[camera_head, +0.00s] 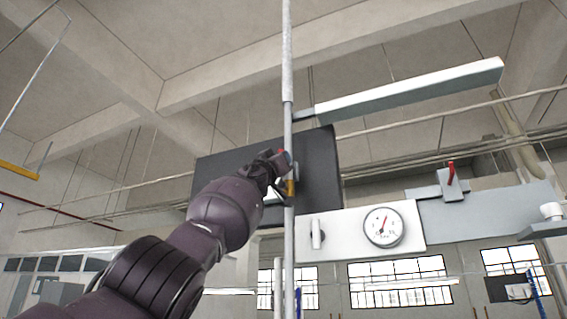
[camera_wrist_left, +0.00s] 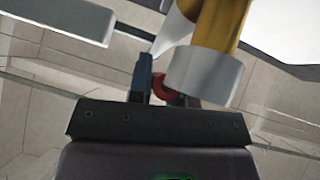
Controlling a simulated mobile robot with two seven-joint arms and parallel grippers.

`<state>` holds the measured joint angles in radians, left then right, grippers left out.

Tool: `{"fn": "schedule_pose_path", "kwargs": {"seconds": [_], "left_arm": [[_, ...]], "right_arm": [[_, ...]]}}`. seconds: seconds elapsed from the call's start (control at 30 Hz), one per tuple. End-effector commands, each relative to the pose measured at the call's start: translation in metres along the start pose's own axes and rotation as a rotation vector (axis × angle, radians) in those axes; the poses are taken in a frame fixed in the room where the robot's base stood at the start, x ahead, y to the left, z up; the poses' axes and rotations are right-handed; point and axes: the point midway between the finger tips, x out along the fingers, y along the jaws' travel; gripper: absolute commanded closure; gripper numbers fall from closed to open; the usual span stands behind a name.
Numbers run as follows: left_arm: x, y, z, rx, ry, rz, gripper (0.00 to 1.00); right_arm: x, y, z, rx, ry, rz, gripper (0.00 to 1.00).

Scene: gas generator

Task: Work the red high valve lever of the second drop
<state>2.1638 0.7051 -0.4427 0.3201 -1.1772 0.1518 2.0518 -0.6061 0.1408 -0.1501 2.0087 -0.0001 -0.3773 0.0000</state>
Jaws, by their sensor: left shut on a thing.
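My left arm reaches up to a thin vertical pipe (camera_head: 288,235), and my left gripper (camera_head: 277,168) is at the valve on it. The brass-yellow valve body (camera_head: 291,187) shows just below the gripper. A small bit of the red lever (camera_head: 281,152) shows at the fingers. In the left wrist view the red lever (camera_wrist_left: 160,87) sits between the dark fingers, and the gripper (camera_wrist_left: 162,84) is shut on it. Most of the lever is hidden by the fingers. The yellow valve body (camera_wrist_left: 222,24) and a pale collar (camera_wrist_left: 203,76) are close beside the fingers. My right gripper is not in view.
A dark panel (camera_head: 320,175) stands behind the valve. A white panel with a round gauge (camera_head: 383,227) is at lower right. Another red lever (camera_head: 451,173) is on a grey box farther right. A long pale bar (camera_head: 410,90) extends to the upper right.

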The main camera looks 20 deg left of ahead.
Motion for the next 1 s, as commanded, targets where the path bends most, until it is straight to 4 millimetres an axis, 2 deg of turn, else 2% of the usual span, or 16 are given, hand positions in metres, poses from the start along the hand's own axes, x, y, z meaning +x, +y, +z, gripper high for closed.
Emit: {"fn": "schedule_pose_path", "kwargs": {"seconds": [0.33,0.37,0.5,0.8,1.0], "left_arm": [[-0.0004,-0.0010,0.0035,-0.008,-0.003,-0.002,1.00],[-0.0004,-0.0010,0.0035,-0.008,-0.003,-0.003,0.77],[-0.0004,-0.0010,0.0025,-0.006,-0.002,-0.002,0.56],[-0.0003,-0.0009,0.0013,-0.004,0.000,-0.002,0.56],[-0.0021,-0.0034,0.0096,-0.004,-0.001,-0.001,0.56]], "right_arm": [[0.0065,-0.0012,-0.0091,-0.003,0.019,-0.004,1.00],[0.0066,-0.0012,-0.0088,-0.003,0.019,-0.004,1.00],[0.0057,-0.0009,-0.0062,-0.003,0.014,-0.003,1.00],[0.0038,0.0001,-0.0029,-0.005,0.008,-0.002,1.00],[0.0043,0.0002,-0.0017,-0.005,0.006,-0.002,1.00]]}}
